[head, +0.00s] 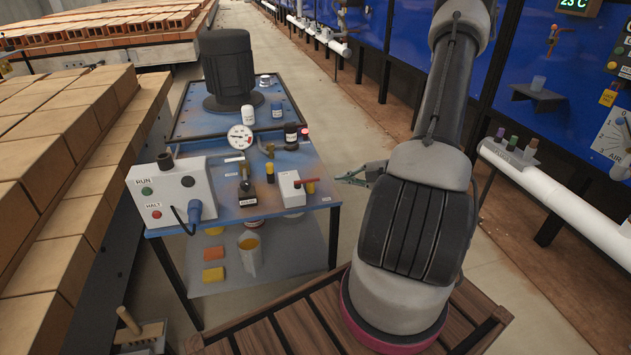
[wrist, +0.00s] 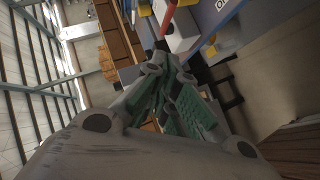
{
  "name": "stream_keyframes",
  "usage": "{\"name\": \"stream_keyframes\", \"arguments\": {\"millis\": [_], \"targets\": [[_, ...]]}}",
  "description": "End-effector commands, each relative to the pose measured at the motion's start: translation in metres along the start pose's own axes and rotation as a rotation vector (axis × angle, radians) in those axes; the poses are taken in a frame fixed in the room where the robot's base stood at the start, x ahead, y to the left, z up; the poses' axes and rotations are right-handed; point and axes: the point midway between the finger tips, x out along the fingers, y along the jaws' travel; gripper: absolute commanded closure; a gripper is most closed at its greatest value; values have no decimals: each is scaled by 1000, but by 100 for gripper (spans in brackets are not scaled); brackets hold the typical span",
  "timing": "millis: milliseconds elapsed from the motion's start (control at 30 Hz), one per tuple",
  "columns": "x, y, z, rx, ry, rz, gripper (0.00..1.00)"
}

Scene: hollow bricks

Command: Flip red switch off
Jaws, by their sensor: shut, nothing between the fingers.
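The red switch (head: 307,181) is a red lever on a small white box (head: 291,190) at the front right of the blue-topped workbench. Its lever points to the right, towards my gripper. In the wrist view the red lever (wrist: 168,16) and white box (wrist: 181,36) show at the top, just beyond the fingertips. My gripper (head: 346,178) is right of the box, past the bench's right edge, and apart from the lever in the head view. Its green-padded fingers (wrist: 165,62) are together and empty. How far the tips are from the lever in depth is hard to tell.
A white control box (head: 172,193) with RUN and HALT buttons and a blue plug stands on the bench's left. A gauge (head: 240,136), a dark motor (head: 227,62) and several small bottles and knobs are behind. A white pipe (head: 560,200) runs at right.

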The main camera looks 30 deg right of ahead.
Motion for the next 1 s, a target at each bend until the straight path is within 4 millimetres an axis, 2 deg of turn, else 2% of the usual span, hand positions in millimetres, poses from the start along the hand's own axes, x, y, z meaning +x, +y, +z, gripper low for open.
{"name": "stream_keyframes", "arguments": {"millis": [267,367,767,1000], "targets": [[7,0,0,-3,2,-2,100],[21,0,-1,-4,4,-3,100],[104,-1,-1,-5,4,-2,100],[124,-1,23,-4,1,-2,100]]}}
